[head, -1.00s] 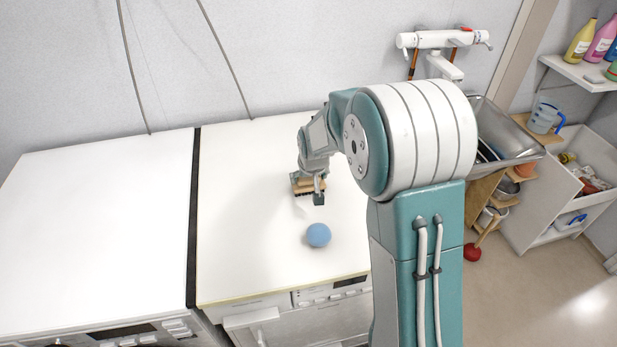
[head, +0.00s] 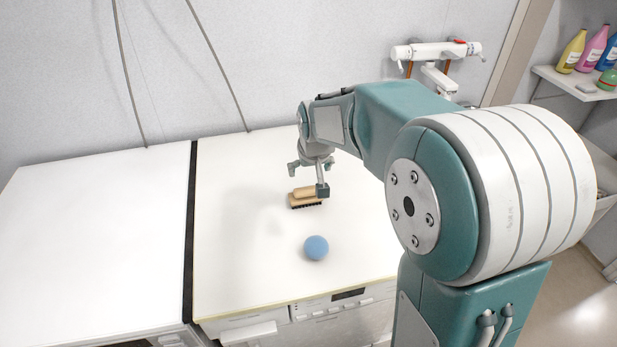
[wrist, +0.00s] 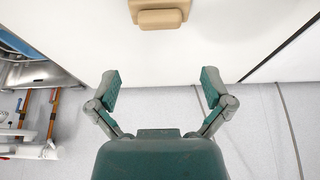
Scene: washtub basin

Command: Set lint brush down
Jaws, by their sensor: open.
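The lint brush (head: 303,200) has a tan wooden back and handle and dark bristles underneath. It lies bristles down on the white top of the right-hand machine (head: 240,215). My gripper (head: 308,180) is open and empty just above and behind the brush in the head view; one finger overlaps the brush's right end in the picture. In the wrist view the brush (wrist: 160,14) is at the top edge, partly cut off, beyond the open fingertips (wrist: 160,85) with a clear gap between.
A blue ball (head: 316,248) lies on the same top, nearer the front edge than the brush. A dark gap (head: 190,230) separates this machine from the left-hand white top (head: 90,230), which is clear. A wall tap (head: 435,52) is behind my arm.

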